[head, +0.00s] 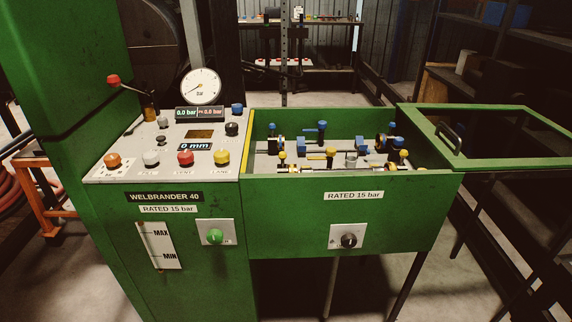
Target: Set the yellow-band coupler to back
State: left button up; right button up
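Neither of my grippers shows in the head view. Several small fittings stand inside the open green trough (350,215). A front row has yellow knobs, at the left (282,155), in the middle (331,152) and at the right (403,153). A back row has blue knobs, including a blue lever (322,126) in the middle. The fittings are too small to tell which one carries a yellow band, or which position its coupler is set to. The trough's front wall hides their lower parts.
A control panel (207,132) with orange, white, red and yellow knobs stands left of the trough, with a round gauge (202,86) above it. The trough's framed green lid (490,135) lies open to the right. A black knob (348,240) is on the front wall.

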aim_at(282, 167)
jog(key=u, duration=0.8)
jog(key=i, duration=0.6)
jog(key=z, duration=1.6)
